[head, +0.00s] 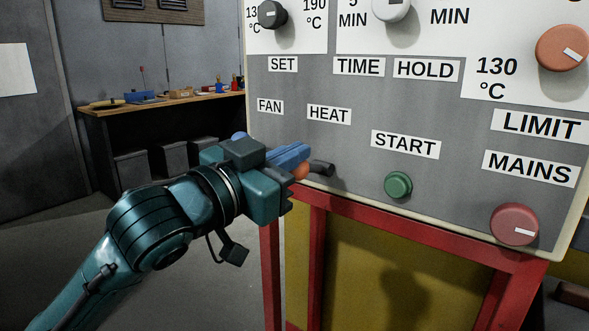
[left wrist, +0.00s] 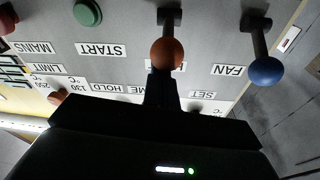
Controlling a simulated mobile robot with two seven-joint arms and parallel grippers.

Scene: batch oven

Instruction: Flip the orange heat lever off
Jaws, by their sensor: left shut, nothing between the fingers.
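The orange heat lever (head: 301,172) sticks out of the grey panel below the HEAT label, with its ball partly hidden behind my left gripper in the head view. My left gripper (head: 298,153) is shut and empty, with its blue fingers just above the ball. In the left wrist view, which shows the panel upside down, the orange ball (left wrist: 167,53) overlaps the tips of my shut fingers (left wrist: 163,76). I cannot tell whether they touch. My right gripper is not in view.
The blue-balled fan lever (left wrist: 266,71) stands beside the heat lever; its ball peeks out behind my gripper in the head view (head: 238,136). The green start button (head: 398,185) and red mains knob (head: 515,224) are to the right. A red frame (head: 420,228) runs below the panel.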

